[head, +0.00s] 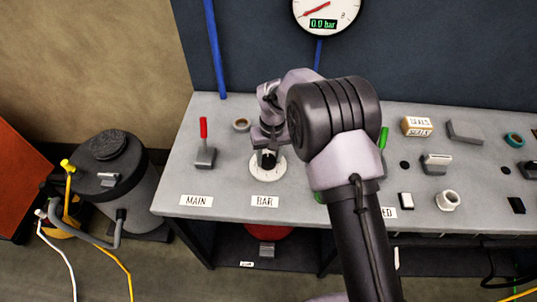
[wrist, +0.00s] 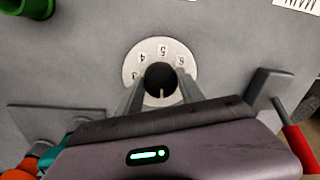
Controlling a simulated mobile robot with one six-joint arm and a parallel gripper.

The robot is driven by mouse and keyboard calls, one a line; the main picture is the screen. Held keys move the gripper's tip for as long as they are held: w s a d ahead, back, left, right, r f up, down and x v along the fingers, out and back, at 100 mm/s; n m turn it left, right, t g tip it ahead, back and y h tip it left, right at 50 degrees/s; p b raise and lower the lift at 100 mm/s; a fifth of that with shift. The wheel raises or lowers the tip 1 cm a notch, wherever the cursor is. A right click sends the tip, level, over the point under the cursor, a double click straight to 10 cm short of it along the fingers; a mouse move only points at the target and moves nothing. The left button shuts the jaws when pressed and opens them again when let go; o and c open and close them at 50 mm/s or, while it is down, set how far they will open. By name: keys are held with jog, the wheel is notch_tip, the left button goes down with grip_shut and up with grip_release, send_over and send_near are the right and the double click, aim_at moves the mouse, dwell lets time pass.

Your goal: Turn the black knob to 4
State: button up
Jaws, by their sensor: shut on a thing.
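The black knob (head: 269,161) stands on a round white dial plate (head: 258,174) behind the BAR label (head: 265,201). In the wrist view the knob (wrist: 160,76) is at the centre of the dial plate (wrist: 131,70). Numbers including 4, 5 and 6 show along its far rim, with the 4 at upper left. A white line on the knob points down in the picture, away from the 5. My gripper (wrist: 161,90) is shut on the knob, one finger on each side. The fingers hide the near part of the dial.
A red-handled lever (head: 204,143) by the MAIN label (head: 196,201) stands left of the dial. A green handle (head: 383,138) is to the right, partly behind my arm. The wall gauge (head: 326,10) reads 0.0 bar. Several small parts lie on the bench's right side.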

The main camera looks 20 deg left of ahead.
aim_at(271, 157)
jog(key=n+p, duration=0.1)
jog(key=n, duration=0.3)
jog(key=shift+r, duration=0.1)
jog(key=shift+w+n+p, duration=0.1)
jog(key=shift+n+p, duration=0.5)
jog(key=shift+n, duration=1)
jog(key=o, duration=1.4)
jog(key=shift+c, duration=0.2)
notch_tip(271, 157, up, 17)
jog(key=w+p, duration=0.1)
jog(key=p, duration=0.2)
jog(key=shift+d, duration=0.2)
jog(key=shift+r, duration=0.1)
